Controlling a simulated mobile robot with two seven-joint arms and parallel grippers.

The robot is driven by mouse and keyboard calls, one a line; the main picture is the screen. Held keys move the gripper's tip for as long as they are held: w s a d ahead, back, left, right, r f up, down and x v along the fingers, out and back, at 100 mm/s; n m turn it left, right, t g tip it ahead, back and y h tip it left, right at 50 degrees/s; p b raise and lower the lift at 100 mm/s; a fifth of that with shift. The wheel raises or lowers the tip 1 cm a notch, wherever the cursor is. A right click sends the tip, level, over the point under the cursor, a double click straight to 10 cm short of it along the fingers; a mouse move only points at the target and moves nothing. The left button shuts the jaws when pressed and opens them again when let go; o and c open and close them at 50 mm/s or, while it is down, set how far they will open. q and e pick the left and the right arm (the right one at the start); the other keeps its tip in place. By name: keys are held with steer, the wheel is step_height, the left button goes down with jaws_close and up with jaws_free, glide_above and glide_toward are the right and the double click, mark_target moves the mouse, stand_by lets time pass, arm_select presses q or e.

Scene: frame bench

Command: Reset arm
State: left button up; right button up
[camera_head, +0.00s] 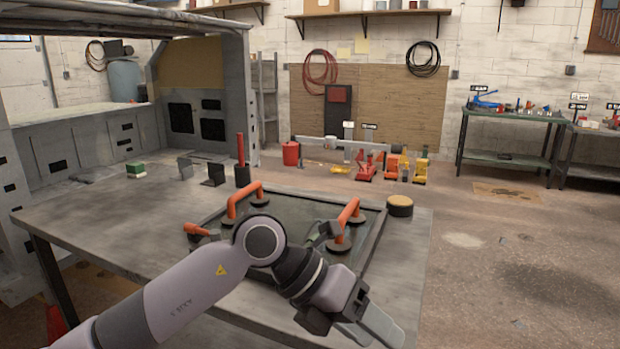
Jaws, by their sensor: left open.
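My left arm comes in from the lower left and reaches across the front of the workbench. My left gripper (368,328) is at its end, over the bench's front right part, pointing down and to the right. Its jaws are open, and I see nothing between them. My right gripper is not in view.
The grey workbench (110,225) carries a dark framed panel (375,240) with orange-handled suction lifters (345,220), partly hidden behind my arm. A round tan-topped container (400,204) stands at the bench's right rear. A large grey frame (205,90) stands behind left. Floor at right is mostly clear.

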arm_select(q)
steer(key=s+r+n+h+p, duration=0.25)
steer(key=r+n+h, duration=0.4)
steer(key=h, duration=0.45)
steer(key=w+a+f+n+t+y+p, duration=0.2)
steer(key=a+f+n+t+y, duration=0.5)
steer(key=n+t, duration=0.5)
steer(key=w+a+f+n+t+y+p, duration=0.15)
steer(key=a+f+n+t+y, duration=0.4)
steer(key=a+n, duration=0.7)
steer(key=s+a+f+n+g+y, duration=0.2)
steer(key=s+a+f+n, duration=0.1)
steer(key=s+f, duration=0.2)
steer(key=s+a+f+n+g+y+p, duration=0.1)
steer(key=s+a+f+n, duration=0.1)
steer(key=s+f+n, duration=0.2)
steer(key=s+a+f+n+g+y+p, duration=0.1)
steer(key=s+a+f+n+g+y, duration=0.1)
steer(key=s+f, duration=0.4)
step_height(320, 180, down, 3)
steer(key=shift+a+n+g+y, duration=0.35)
steer(key=shift+a+n, duration=0.45)
steer(key=shift+n, duration=0.1)
